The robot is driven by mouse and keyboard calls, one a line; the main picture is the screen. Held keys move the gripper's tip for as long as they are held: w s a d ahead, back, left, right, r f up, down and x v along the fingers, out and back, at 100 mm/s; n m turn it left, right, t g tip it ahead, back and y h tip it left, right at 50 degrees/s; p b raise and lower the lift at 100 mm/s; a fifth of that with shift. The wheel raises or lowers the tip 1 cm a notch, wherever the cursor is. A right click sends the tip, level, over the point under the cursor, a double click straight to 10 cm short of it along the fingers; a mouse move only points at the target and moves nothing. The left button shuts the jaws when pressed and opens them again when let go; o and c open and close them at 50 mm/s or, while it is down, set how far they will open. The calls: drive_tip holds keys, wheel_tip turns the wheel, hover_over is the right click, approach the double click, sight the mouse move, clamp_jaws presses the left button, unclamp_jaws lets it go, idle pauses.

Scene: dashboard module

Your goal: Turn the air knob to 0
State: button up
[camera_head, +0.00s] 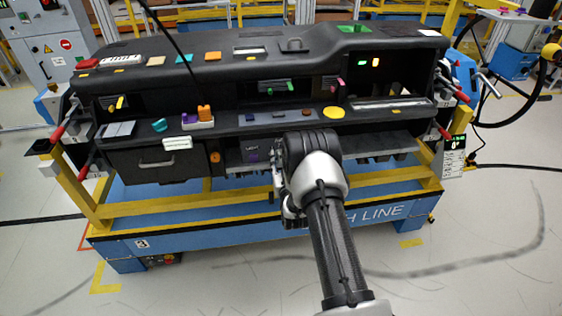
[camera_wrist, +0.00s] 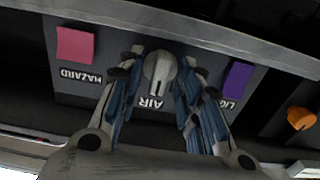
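The air knob (camera_wrist: 158,68) is a round grey knob on a dark panel in the wrist view, with a dark slot mark pointing down in the picture toward the upside-down AIR label (camera_wrist: 151,103). My gripper (camera_wrist: 161,62) has one finger on each side of the knob, with the tips close to its sides. Whether the fingers press on it or stand slightly apart, I cannot tell. In the head view my wrist (camera_head: 310,160) stands before the lower middle of the dashboard (camera_head: 220,75) and hides the knob and most of the gripper.
A pink square (camera_wrist: 75,45) by the HAZARD label and a purple block (camera_wrist: 238,76) by the LIGHT label flank the knob. An orange knob (camera_wrist: 301,118) lies further right. A panel ledge (camera_wrist: 235,38) runs above. The floor in front of the blue stand (camera_head: 200,240) is clear.

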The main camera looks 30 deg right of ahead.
clamp_jaws()
idle(0.3)
drive_tip(key=shift+n, duration=0.3)
drive_tip(key=n, duration=0.3)
drive_tip(key=shift+n, duration=0.4)
drive_tip(key=n, duration=0.4)
drive_tip(key=shift+n, duration=0.3)
drive_tip(key=n, duration=0.4)
drive_tip(key=shift+n, duration=2.4)
unclamp_jaws()
drive_tip(key=shift+f, duration=0.1)
